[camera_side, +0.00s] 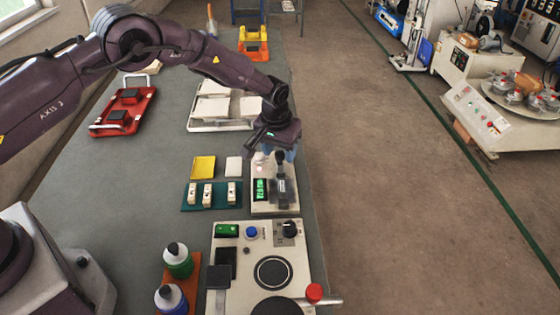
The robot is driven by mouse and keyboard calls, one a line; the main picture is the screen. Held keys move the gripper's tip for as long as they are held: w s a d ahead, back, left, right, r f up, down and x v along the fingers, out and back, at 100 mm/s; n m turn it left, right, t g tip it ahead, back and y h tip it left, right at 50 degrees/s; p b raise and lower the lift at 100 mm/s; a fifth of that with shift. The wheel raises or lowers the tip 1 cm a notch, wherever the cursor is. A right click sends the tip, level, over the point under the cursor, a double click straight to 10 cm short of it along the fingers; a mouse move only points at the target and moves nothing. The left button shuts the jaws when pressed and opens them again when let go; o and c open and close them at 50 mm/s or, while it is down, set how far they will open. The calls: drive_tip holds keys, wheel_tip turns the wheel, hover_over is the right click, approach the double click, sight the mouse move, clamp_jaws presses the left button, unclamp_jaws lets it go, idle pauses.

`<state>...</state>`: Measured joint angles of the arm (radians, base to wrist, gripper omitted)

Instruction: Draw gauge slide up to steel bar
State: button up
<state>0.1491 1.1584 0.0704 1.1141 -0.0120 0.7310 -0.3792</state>
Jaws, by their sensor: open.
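A small pale gauge unit (273,205) with a lit green display (260,190) stands on the grey bench, right of its middle. A dark upright piece with a black knob (281,157), which looks like the gauge slide, sits on its right half. A grey metallic block (281,190) lies in front of it; whether this is the steel bar I cannot tell. My gripper (278,154) points down at the back of the gauge, its fingers around or just behind the knob. It is open. The fingertips are partly hidden, and contact is unclear.
A larger panel machine (228,261) with a red knob (314,292) stands in front. Left of the gauge are a teal tray (218,207) of white blocks, a yellow tile (203,167) and a white tile (233,166). Bottles (177,261) stand front left. A red carrier (148,106) lies farther back.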

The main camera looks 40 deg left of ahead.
sight(282, 171)
drive_tip(key=c, duration=0.8)
drive_tip(key=shift+s+d, duration=1.1)
drive_tip(key=shift+d, duration=0.1)
idle(1.0)
drive_tip(key=o, duration=0.8)
drive_tip(key=shift+a, duration=0.1)
drive_tip(key=shift+r, duration=3.05)
